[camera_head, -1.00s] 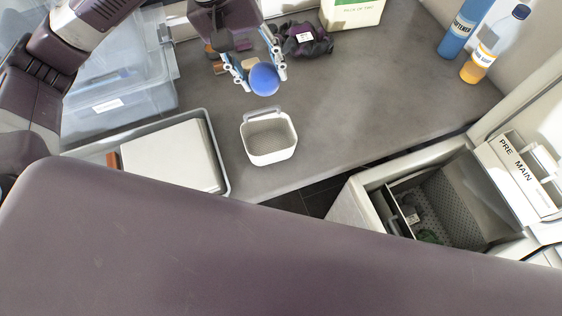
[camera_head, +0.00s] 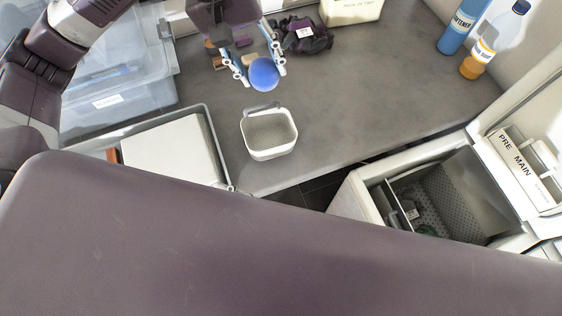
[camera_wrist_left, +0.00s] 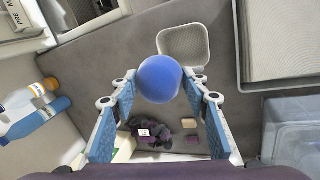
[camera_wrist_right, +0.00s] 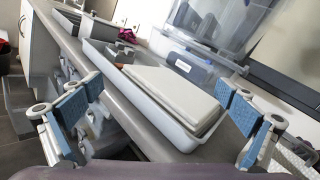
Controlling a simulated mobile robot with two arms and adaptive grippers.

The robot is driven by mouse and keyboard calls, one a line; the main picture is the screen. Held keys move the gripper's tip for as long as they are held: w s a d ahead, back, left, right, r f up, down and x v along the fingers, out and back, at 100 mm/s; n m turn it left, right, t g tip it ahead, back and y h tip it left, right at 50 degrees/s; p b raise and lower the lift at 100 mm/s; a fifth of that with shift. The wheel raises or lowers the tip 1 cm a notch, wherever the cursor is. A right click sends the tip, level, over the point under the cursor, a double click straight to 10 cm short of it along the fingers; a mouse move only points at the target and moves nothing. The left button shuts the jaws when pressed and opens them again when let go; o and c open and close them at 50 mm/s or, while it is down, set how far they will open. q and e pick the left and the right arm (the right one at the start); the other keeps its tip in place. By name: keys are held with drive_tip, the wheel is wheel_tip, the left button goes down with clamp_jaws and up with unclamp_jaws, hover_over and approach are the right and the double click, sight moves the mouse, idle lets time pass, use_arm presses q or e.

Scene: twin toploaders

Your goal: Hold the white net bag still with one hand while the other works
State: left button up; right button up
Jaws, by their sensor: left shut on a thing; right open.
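I cannot make out a white net bag in any view. My left gripper (camera_head: 256,76) is shut on a round blue ball (camera_head: 264,74), held above the grey worktop. The left wrist view shows the ball (camera_wrist_left: 159,78) between the blue-padded fingertips. A small white open bin (camera_head: 269,152) stands on the worktop, nearer than the ball and apart from it. It also shows in the left wrist view (camera_wrist_left: 205,45), partly hidden by the ball. My right gripper (camera_wrist_right: 165,105) is open and empty in the right wrist view, hidden from the head view.
A grey tray (camera_head: 213,140) holds a flat white box (camera_head: 165,155). Clear plastic bins (camera_head: 115,75) stand behind it. An open washer (camera_head: 440,200) is at right.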

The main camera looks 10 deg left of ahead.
sight(265, 126)
use_arm(q)
drive_tip(key=shift+w, duration=0.1)
use_arm(e)
drive_tip(key=w+d+r+m+t+h, duration=0.2)
drive_tip(key=w+d+m+t+h, duration=0.2)
drive_tip(key=w+m+t, duration=0.5)
drive_tip(key=w+d+f+m+h, duration=0.1)
drive_tip(key=w+d+h, duration=0.1)
drive_tip(key=d, duration=0.1)
drive_tip(key=w+d+f+m+g+h, duration=0.1)
drive_tip(key=w+d+f+h, duration=0.1)
drive_tip(key=w, duration=0.1)
drive_tip(key=w+d+f+m+h, duration=0.2)
drive_tip(key=w+d, duration=0.1)
drive_tip(key=shift+d+g+h, duration=0.35)
drive_tip(key=shift+g+h, duration=0.05)
drive_tip(key=shift+w+f, duration=0.15)
drive_tip(key=shift+f, duration=0.05)
drive_tip(key=x, duration=1.1)
drive_tip(key=shift+w+f, duration=0.2)
drive_tip(key=shift+w, duration=0.1)
